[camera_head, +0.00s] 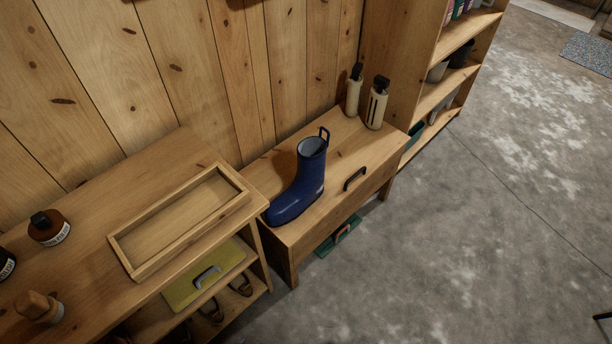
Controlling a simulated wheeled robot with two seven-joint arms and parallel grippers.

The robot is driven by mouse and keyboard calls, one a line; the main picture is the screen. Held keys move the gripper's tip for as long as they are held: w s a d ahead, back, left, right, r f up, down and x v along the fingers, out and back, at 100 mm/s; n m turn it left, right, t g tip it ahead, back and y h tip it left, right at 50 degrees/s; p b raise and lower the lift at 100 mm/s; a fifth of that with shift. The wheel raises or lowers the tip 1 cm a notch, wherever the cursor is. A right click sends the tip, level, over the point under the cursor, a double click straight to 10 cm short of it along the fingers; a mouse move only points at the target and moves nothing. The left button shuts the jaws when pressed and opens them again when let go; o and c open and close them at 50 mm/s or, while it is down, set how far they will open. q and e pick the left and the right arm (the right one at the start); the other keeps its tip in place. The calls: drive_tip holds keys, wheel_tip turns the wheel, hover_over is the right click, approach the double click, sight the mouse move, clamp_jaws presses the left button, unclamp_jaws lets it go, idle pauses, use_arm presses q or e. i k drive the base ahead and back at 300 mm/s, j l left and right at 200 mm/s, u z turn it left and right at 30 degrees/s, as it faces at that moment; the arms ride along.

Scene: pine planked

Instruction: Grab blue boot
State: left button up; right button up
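The blue boot (301,183) stands upright on top of a low wooden bench (345,150) in the middle of the head view. Its toe points to the lower left, near the bench's left end. A dark blue pull loop sticks up at the back of its open top, and the inside looks pale. Nothing is touching the boot except the bench. Neither of my grippers is clearly in view; only a small dark piece shows at the lower right edge, and I cannot tell what it is.
A wooden tray (122,246) and brown bottles (48,228) sit on the taller shelf unit at left. Two cream bottles (375,103) stand at the bench's far end, near an open shelf (447,88). A green item (340,236) lies below the bench.

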sight(307, 186)
drive_tip(key=i+l+u, duration=0.1)
drive_tip(key=l, duration=0.2)
drive_tip(key=i+l+u, duration=0.1)
drive_tip(key=l, duration=0.25)
drive_tip(key=i+l+u, duration=0.1)
drive_tip(key=i+l, duration=0.15)
drive_tip(key=i+l+u, duration=0.1)
drive_tip(key=l, duration=0.35)
